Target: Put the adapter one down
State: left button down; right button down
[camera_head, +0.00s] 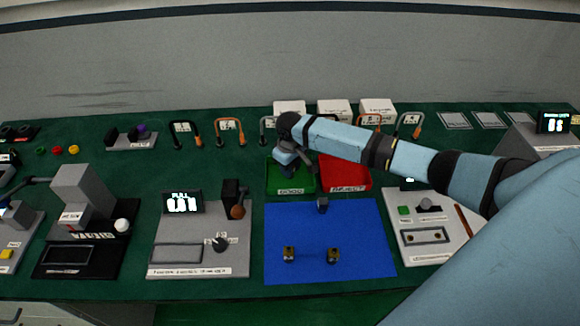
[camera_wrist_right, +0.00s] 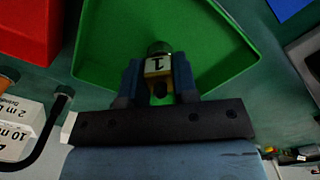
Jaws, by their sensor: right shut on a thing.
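My right gripper (camera_head: 287,168) reaches in from the right and is over the green tray (camera_head: 277,188), whose front label reads GOOD. In the right wrist view its two blue fingers (camera_wrist_right: 159,82) are shut on adapter one (camera_wrist_right: 158,66), a small piece with a dark round top and a white label marked 1. The green tray (camera_wrist_right: 110,48) lies around and behind the adapter in that view. I cannot tell whether the adapter touches the tray floor. In the head view the gripper hides the adapter. My left gripper is not in view.
A red tray (camera_head: 345,176) labelled REJECT stands right beside the green tray. A blue mat (camera_head: 310,232) in front holds two small adapters (camera_head: 289,254) and a dark piece (camera_head: 322,205). Cable loops and white boxes (camera_head: 335,110) stand behind. A grey tester (camera_head: 200,245) is left.

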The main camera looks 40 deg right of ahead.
jog(key=shift+f, duration=0.1)
jog(key=c, duration=0.9)
grip_release()
notch_tip(320, 180, up, 12)
jog(key=shift+r, duration=0.2)
